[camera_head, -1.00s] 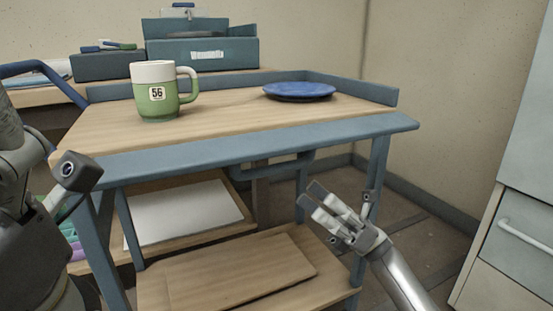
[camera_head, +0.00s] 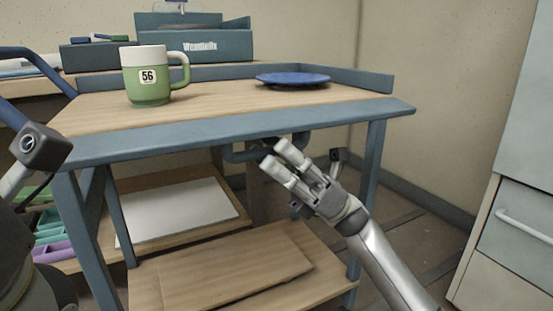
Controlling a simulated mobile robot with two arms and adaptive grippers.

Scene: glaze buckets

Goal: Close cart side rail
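The cart has a wooden top with blue rails. The back and right rails stand up. The blue side rail (camera_head: 240,131) along the near edge lies folded outward, roughly flat. A blue U-shaped handle (camera_head: 238,156) hangs under it. My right gripper (camera_head: 268,152) is below this rail, its two light grey fingers apart, their dark tips close to the handle's right part. The tips partly cover the handle; whether they touch it I cannot tell. Only part of my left arm shows at the left edge; its fingers are out of view.
Below is a wooden lower shelf (camera_head: 235,268). Blue bins (camera_head: 195,46) stand behind. A drawer cabinet (camera_head: 520,215) is at right, with open floor between it and the cart.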

